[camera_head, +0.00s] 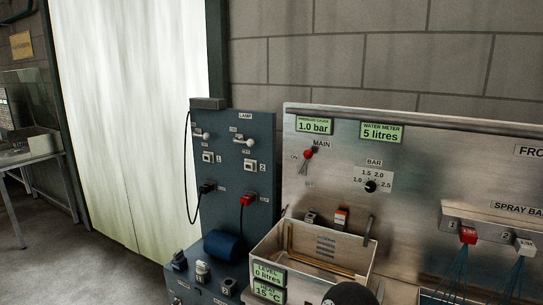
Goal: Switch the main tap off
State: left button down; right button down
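The main tap (307,155) is a small red-knobbed handle under the "MAIN" label on the steel panel (430,160). Its knob lies to the lower left of the label, near small lettering that seems to read "ON". Neither of my grippers can be made out in this view. A dark rounded shape at the bottom edge is cut off, and I cannot tell what it is.
A black bar dial (370,186) sits right of the tap. Below is an open steel tank (270,246) with level and heat displays. A blue lamp panel (239,165) with switches and plugs stands left. Spray bar valves (468,235) are at right. Floor at left is open.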

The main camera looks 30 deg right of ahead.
aim_at(308, 154)
jog(key=z, duration=0.2)
jog(key=i, duration=0.9)
jog(key=z, duration=0.6)
